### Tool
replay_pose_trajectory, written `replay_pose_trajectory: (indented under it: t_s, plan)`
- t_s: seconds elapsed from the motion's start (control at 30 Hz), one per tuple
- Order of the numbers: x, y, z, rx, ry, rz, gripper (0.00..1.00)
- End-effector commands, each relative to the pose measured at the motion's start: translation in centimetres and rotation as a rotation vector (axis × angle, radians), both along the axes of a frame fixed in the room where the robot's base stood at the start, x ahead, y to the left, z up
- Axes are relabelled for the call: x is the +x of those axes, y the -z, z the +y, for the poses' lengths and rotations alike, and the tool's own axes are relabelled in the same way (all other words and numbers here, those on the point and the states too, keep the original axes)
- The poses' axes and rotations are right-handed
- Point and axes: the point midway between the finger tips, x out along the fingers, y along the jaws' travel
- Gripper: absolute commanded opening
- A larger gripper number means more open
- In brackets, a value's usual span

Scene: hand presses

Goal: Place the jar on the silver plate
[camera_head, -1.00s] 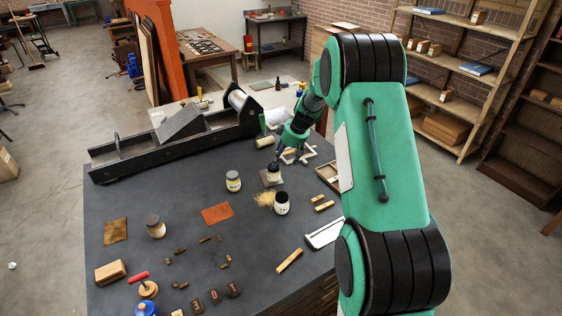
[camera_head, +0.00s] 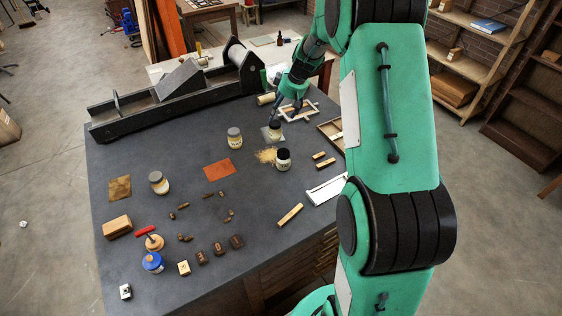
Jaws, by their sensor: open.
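A small jar with a dark lid and pale label (camera_head: 275,128) stands upright on the silver plate (camera_head: 266,134) near the far right part of the dark worktop. The plate's edge shows around the jar's base. My gripper (camera_head: 286,109) is open just above and behind the jar, its fingers pointing down. The gap between the fingers and the lid is small and hard to judge. Similar jars stand nearby: a white one with a black lid (camera_head: 283,160), a grey-lidded one (camera_head: 235,139), and another grey-lidded one (camera_head: 159,183) to the left.
A copper-coloured plate (camera_head: 217,170) and a brass-coloured plate (camera_head: 120,188) lie flat. A long black press (camera_head: 180,92) spans the back. Wooden frames (camera_head: 297,112) lie behind my gripper. Small blocks and a blue pot (camera_head: 152,262) are at the front.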

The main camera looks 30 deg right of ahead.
Motion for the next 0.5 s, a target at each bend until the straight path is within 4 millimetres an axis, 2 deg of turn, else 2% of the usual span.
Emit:
replay_pose_trajectory:
  t_s: [0.03, 0.27, 0.5]
  plan:
    - [-0.4, -1.6, 1.0, -0.003, 0.001, -0.004, 0.72]
    - [-3.9, -8.3, 6.3, -0.003, 0.031, -0.005, 0.72]
    - [-9.1, -14.6, 11.8, -0.004, 0.070, -0.008, 0.72]
